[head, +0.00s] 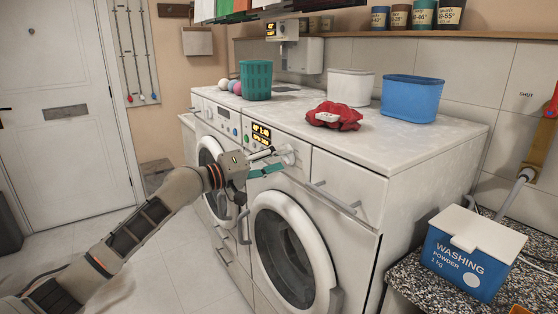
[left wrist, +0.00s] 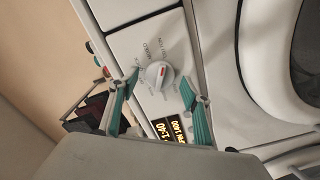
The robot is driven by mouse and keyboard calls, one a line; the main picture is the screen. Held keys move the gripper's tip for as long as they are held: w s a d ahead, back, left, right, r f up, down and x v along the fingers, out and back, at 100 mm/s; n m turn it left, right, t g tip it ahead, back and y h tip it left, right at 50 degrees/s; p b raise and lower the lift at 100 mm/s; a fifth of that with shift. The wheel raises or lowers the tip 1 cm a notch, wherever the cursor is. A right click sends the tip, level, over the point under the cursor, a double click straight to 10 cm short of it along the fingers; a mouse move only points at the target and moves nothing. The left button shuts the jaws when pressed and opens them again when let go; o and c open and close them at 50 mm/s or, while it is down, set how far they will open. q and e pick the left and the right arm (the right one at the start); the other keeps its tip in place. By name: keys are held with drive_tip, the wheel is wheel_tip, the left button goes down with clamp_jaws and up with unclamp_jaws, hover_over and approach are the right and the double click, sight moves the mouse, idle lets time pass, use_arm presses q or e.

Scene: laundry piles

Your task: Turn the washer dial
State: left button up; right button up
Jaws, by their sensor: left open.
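The washer dial (head: 288,155) is a round pale knob on the white front panel of the nearer washer. In the left wrist view the dial (left wrist: 157,76) has a red mark on its face and printed labels around it. My left gripper (head: 274,161) is at the panel, just left of the dial in the head view. In the left wrist view my left gripper (left wrist: 160,82) is open, with one teal finger on each side of the dial. I cannot tell whether either finger touches it. My right gripper is not in view.
A lit display (head: 262,135) sits left of the dial. A drawer handle (head: 333,196) sticks out to its right. The round washer door (head: 293,250) is below. A red cloth (head: 334,116), a blue tub (head: 411,98) and a green basket (head: 256,80) stand on top.

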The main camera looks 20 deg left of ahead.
use_arm(q)
drive_tip(key=v, duration=1.1)
drive_tip(key=shift+s+a, duration=0.25)
drive_tip(key=shift+s, duration=0.05)
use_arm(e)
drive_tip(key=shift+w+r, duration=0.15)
use_arm(q)
drive_tip(key=s+d+f+m+g+y+p, duration=0.1)
drive_tip(key=s+d+f+m+y, duration=0.3)
drive_tip(key=f, duration=1)
drive_tip(key=s+d+f+p, duration=0.25)
drive_tip(key=s+f, duration=0.35)
drive_tip(key=f, duration=0.8)
drive_tip(key=s+d+f+m+g+y, duration=0.1)
drive_tip(key=s+d+f+m+y, duration=0.1)
drive_tip(key=s+f, duration=0.6)
drive_tip(key=s+d+f+m+g+y+p, duration=0.1)
drive_tip(key=s+f, duration=0.7)
drive_tip(key=s, duration=0.8)
drive_tip(key=shift+d+f+m+g+y, duration=0.3)
drive_tip(key=shift+d+f+m+y, duration=0.05)
drive_tip(key=shift+m+y, duration=0.4)
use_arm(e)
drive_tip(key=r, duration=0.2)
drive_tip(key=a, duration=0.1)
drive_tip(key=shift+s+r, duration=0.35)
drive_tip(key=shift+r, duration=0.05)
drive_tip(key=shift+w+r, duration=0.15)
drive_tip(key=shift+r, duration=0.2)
